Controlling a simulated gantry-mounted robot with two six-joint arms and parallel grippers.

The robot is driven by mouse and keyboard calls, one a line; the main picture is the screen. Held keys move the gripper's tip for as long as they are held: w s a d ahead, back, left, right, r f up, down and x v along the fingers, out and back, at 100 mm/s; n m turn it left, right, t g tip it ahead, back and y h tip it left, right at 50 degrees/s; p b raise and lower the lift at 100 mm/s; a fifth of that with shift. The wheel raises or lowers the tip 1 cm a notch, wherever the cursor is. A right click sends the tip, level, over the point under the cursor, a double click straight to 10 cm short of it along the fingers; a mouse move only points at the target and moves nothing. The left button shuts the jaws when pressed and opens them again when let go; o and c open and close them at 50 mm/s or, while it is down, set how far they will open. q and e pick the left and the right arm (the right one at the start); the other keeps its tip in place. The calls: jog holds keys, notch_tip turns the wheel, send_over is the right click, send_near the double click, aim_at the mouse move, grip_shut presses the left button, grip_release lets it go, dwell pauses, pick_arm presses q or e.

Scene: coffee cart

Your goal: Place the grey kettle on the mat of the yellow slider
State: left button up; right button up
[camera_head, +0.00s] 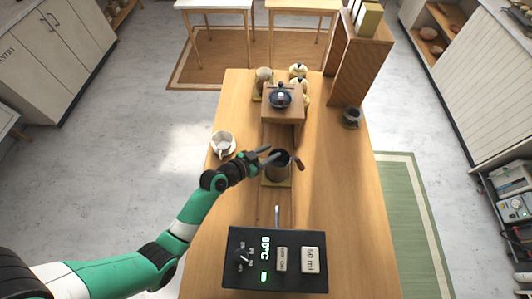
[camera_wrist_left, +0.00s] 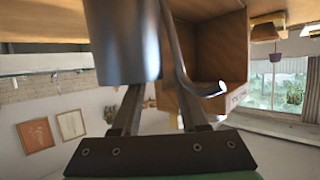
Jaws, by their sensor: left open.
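The grey kettle (camera_head: 281,167) is a dark, open-topped pot with a brownish handle on its right. It appears upright on the yellowish mat of the slider (camera_head: 278,184) in the middle of the counter. My left gripper (camera_head: 271,154) is open at the kettle's upper left, with its fingers pointing at it. In the left wrist view the kettle's grey body (camera_wrist_left: 122,45) and thin curved spout loom just beyond the open fingers (camera_wrist_left: 158,92). The picture does not show whether they touch. My right gripper is not in view.
A black control box (camera_head: 278,259) with a display stands at the near end. A wooden grinder (camera_head: 281,108) stands behind the kettle. A white cup on a saucer (camera_head: 222,145) is to the left, a dark cup (camera_head: 351,117) to the right.

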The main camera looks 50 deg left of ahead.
pick_arm(q)
jog(key=p+v, duration=0.1)
jog(key=v, duration=1.1)
jog(key=w+d+r+m+t, duration=0.15)
jog(key=w+r, duration=0.25)
jog(key=r, duration=0.7)
jog(key=w+d+r+t, duration=0.2)
jog(key=w+r+t, duration=0.15)
jog(key=r, duration=0.75)
jog(key=w+d+r+m+t, duration=0.15)
jog(key=w+r, duration=0.25)
jog(key=r, duration=0.7)
jog(key=s+d+r+t, duration=0.2)
jog(key=s+r, duration=0.1)
jog(key=r, duration=0.5)
jog(key=s+d+r+n+t+h, duration=0.1)
jog(key=s+d+r+t, duration=0.1)
jog(key=r, duration=0.7)
jog(key=s+d+r+n+t+h, duration=0.1)
jog(key=s+d+r+t, duration=0.2)
jog(key=r, duration=0.6)
jog(key=shift+s, duration=0.65)
jog(key=shift+t, duration=0.25)
